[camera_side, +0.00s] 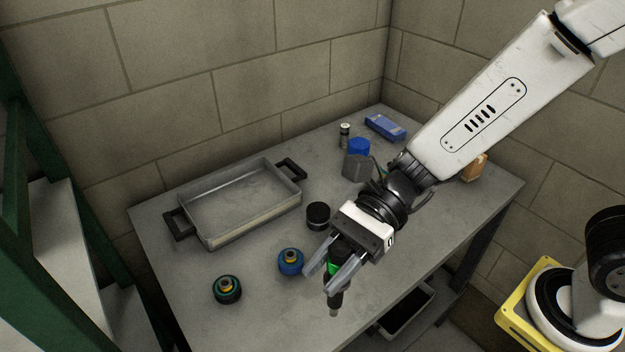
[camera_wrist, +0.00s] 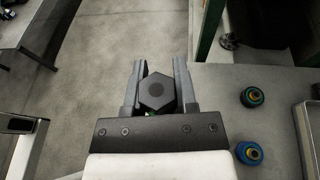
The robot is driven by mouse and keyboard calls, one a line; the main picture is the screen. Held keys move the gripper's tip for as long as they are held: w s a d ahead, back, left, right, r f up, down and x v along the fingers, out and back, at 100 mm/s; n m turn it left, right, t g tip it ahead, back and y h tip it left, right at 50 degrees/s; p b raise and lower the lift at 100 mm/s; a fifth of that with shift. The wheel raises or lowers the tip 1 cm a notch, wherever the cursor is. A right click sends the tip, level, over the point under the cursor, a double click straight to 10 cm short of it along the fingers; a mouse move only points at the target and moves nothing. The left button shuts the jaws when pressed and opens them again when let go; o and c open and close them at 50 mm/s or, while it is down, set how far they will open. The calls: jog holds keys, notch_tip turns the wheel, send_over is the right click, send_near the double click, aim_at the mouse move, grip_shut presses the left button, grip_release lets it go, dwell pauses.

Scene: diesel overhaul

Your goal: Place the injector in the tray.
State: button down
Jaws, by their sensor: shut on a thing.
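My gripper (camera_side: 334,268) is shut on the injector (camera_side: 335,298), a dark slim part with a green band and a narrow tip pointing down. The injector is held near the front edge of the table, to the right of the tray. In the wrist view, the injector's dark hexagonal top (camera_wrist: 157,91) sits between the fingers of my gripper (camera_wrist: 159,80). The tray (camera_side: 255,225) is a grey metal rectangular pan with two black handles, empty, on the left back of the table. A corner of it shows at the right edge of the wrist view (camera_wrist: 305,140).
A black cap (camera_side: 318,216), a blue-lidded jar (camera_side: 357,160), a battery-like cylinder (camera_side: 344,135) and a blue box (camera_side: 385,127) stand further back.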

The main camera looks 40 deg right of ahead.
jog(key=w+d+m+t+h, duration=0.1)
jog(key=w+d+m+t, duration=0.3)
jog(key=w, duration=0.5)
jog(key=w+d+m+t+h, duration=0.2)
jog(key=w+d+m+t, duration=0.15)
jog(key=w, duration=0.55)
jog(key=w+d+m+t+h, duration=0.1)
jog(key=w+d+m+t, duration=0.3)
jog(key=w, duration=0.4)
jog(key=w+a+f, duration=0.3)
jog(key=w+f, duration=0.5)
jog(key=w, duration=0.5)
jog(key=shift+w+f+n+t, duration=0.2)
jog(key=shift+f+n+t, duration=0.1)
jog(key=shift+n+t, duration=0.15)
jog(key=shift+w+a+f, duration=0.1)
jog(key=shift+w+f, duration=0.05)
jog(key=shift+f, duration=0.8)
jog(key=shift+w+f, duration=0.1)
jog(key=shift+f, duration=0.95)
